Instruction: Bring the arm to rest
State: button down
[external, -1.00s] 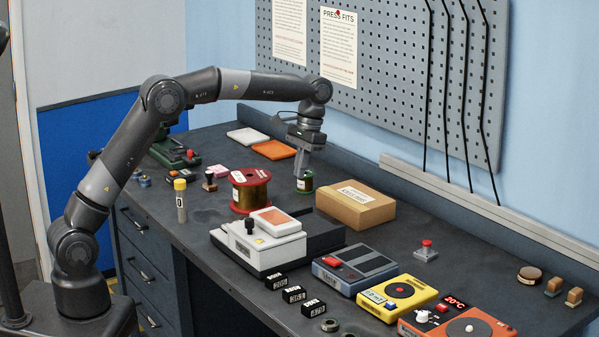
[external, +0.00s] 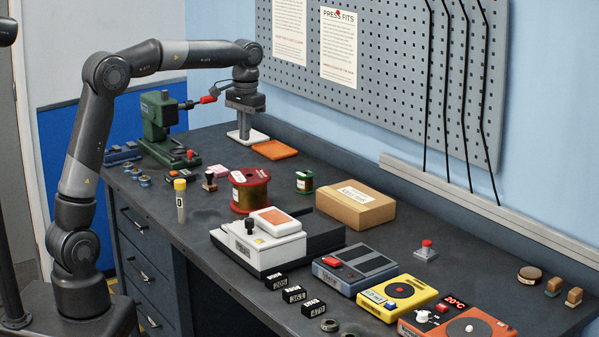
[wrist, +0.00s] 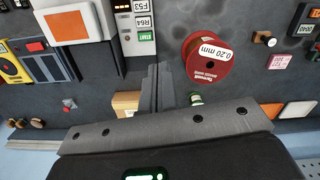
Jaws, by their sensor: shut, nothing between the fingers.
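My gripper (external: 244,134) hangs pointing down over the back left of the bench, in front of the white tray (external: 258,137) in the external view. Its fingers are together with nothing between them. In the wrist view the closed fingers (wrist: 158,78) stick out over the dark bench top. My arm is bent at the elbow and reaches over the bench from its base at the left.
A green press (external: 158,115) with a red-tipped lever stands close left of my gripper. An orange tray (external: 274,150), a large red spool (external: 250,190), a small green spool (external: 304,182) and a cardboard box (external: 355,204) lie to the right. The pegboard (external: 400,60) rises behind.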

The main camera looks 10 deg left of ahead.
jog(key=s+a+r+n+t, duration=0.1)
jog(key=a+r+n, duration=0.1)
jog(key=a, duration=1)
jog(key=s+a+f+n+t, duration=0.2)
jog(key=s+a+f, duration=0.1)
jog(key=s+a, duration=0.5)
jog(key=s+a+f+n+t, duration=0.2)
jog(key=s+a+f, duration=0.2)
jog(key=a, duration=1.1)
jog(key=s, duration=0.3)
jog(key=shift+s+f+n+t, duration=0.15)
jog(key=shift+s+n+t, duration=0.25)
